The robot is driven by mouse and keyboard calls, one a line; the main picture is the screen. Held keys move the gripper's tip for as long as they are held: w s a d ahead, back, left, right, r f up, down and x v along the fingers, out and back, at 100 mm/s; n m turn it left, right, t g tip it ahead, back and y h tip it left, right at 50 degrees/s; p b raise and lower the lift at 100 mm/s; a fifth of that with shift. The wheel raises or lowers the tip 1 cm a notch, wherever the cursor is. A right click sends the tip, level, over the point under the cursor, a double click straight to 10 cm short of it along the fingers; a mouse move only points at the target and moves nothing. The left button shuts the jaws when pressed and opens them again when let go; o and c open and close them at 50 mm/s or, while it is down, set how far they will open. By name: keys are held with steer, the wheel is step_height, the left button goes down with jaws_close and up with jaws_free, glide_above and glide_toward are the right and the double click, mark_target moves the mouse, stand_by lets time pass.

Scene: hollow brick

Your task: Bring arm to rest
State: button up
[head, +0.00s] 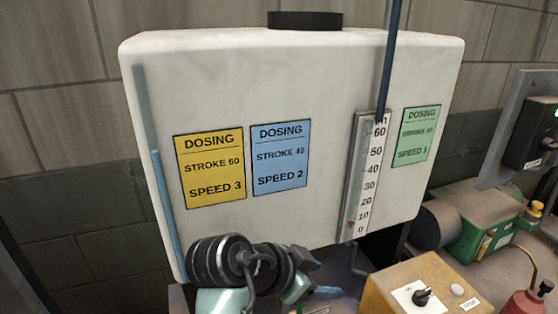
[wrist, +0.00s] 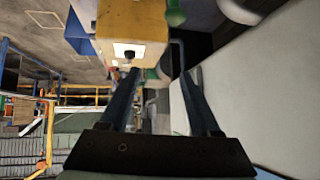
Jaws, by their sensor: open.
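My gripper (wrist: 160,76) shows in the wrist view with its two dark fingers apart. I see nothing held between them. Beyond the fingertips is a yellow control box (wrist: 133,28) with a dark knob on a white plate. In the head view my arm is bent at the bottom centre, in front of the lower part of the white tank (head: 330,90). The fingers are hard to make out there. The tank's pale side (wrist: 280,110) fills the right of the wrist view, close to my gripper.
The tank carries a yellow card (head: 210,168), a blue card (head: 280,158), a green card (head: 415,135) and a scale (head: 366,180). The yellow box (head: 415,285), a green pump (head: 485,228) and a red bottle (head: 530,302) stand at the right. A block wall (head: 45,120) is behind.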

steer(key=w+a+r+n+t+y, duration=0.1)
steer(key=w+r+n+t+y, duration=0.15)
steer(key=r+t, duration=0.6)
steer(key=w+a+r+n+t+y, duration=0.1)
steer(key=a+r+n+t, duration=0.2)
steer(key=r, duration=1.1)
steer(key=s+a+r+n+t+y, duration=0.1)
steer(key=s+r+n+t+y, duration=0.1)
steer(key=s+r+t, duration=0.3)
steer(key=s+a+r+n+t+y, duration=0.1)
steer(key=s+r+n+t, duration=0.4)
steer(key=s+r, duration=0.5)
step_height(320, 180, up, 6)
steer(key=shift+s+f+y, duration=0.1)
steer(key=shift+s+y, duration=0.3)
steer(key=shift+y, duration=0.25)
